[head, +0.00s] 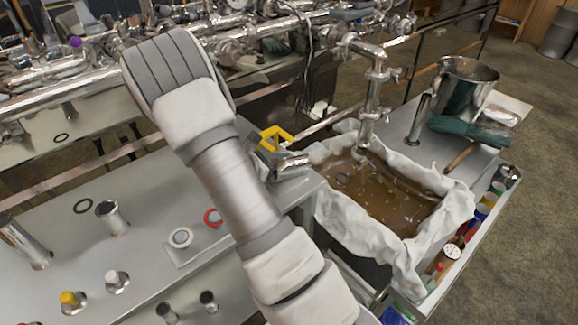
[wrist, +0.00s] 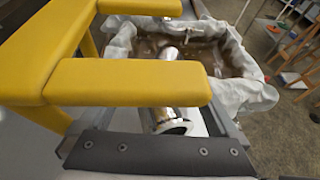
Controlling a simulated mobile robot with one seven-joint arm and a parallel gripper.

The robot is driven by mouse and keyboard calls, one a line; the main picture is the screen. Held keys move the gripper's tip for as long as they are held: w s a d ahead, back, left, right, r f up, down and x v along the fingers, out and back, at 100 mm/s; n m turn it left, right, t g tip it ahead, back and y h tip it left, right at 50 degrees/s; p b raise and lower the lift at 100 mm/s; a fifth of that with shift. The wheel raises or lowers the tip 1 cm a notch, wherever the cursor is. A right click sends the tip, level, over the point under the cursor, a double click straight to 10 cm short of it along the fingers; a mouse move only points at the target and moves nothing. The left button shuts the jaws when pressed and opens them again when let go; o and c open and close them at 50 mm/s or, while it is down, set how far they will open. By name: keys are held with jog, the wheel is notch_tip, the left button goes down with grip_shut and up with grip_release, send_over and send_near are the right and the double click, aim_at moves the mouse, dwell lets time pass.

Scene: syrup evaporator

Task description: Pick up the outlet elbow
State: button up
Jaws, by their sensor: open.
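A shiny silver pipe piece, apparently the outlet elbow (head: 292,164), lies at the right corner of the metal bench, beside the cloth-lined basin. In the wrist view the elbow (wrist: 164,118) shows a round open end toward me. Part of it is hidden behind my near yellow finger, and a short stretch shows beyond that finger. My gripper (head: 274,138) is open, its yellow fingers just above and behind the elbow in the head view. In the wrist view my gripper (wrist: 192,45) has its fingers spread apart. I cannot tell whether either finger touches the elbow.
The cloth-lined basin (head: 335,218) of brown liquid is right of the elbow, under a hanging pipe (head: 373,95). A metal pot (head: 462,88) and green gloves (head: 470,133) sit behind it. Caps, rings and short tubes dot the bench (head: 130,265) at left.

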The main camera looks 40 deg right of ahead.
grip_shut()
dwell(0.3)
jog(key=shift+r, duration=0.1)
jog(key=shift+s+r, duration=0.1)
jog(key=shift+r, duration=0.65)
jog(key=s+d+p, duration=0.1)
jog(key=s+p, duration=0.2)
jog(key=s, duration=1.4)
jog(key=shift+s+d, duration=0.15)
jog(key=shift+s, duration=0.2)
